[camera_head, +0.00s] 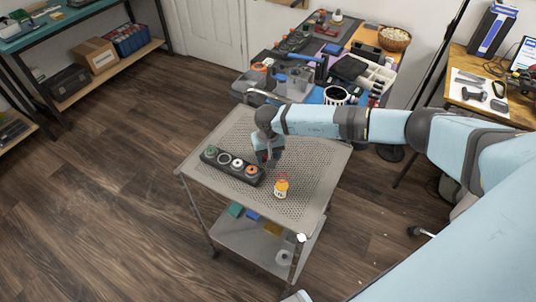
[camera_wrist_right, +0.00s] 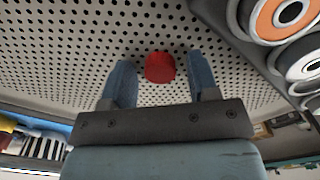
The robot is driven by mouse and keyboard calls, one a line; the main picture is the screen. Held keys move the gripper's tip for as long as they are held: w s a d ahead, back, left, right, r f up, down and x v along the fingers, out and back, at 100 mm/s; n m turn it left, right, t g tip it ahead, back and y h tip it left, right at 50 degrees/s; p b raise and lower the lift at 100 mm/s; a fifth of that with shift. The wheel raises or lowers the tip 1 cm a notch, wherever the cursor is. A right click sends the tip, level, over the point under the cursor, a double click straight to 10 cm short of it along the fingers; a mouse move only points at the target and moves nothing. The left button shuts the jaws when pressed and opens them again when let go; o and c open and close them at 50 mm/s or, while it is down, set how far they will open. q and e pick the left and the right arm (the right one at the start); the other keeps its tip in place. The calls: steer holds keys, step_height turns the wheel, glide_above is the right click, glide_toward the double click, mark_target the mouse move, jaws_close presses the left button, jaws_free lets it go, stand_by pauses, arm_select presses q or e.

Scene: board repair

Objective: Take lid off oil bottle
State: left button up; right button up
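The oil bottle appears to be the small orange bottle with a white label (camera_head: 281,189), upright on the cart's perforated top in the head view. Its mouth is too small to make out. A red lid-like piece (camera_wrist_right: 160,68) shows between the fingers of my right gripper (camera_wrist_right: 162,82) in the right wrist view, with gaps on both sides. That gripper is open and points down over the cart (camera_head: 268,156), behind the bottle and apart from it. Whether the red piece rests on the cart top is hard to tell. My left gripper is not in view.
A dark holder with several round rollers (camera_head: 231,166) lies on the cart left of the bottle; it also shows at the right wrist view's upper right (camera_wrist_right: 285,40). The cart top (camera_head: 311,165) is clear right of the bottle. A cluttered workbench (camera_head: 350,68) stands behind.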

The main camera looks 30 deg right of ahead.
steer(key=shift+r, duration=0.25)
step_height(320, 180, up, 12)
stand_by(0.3)
steer(key=shift+f, duration=0.1)
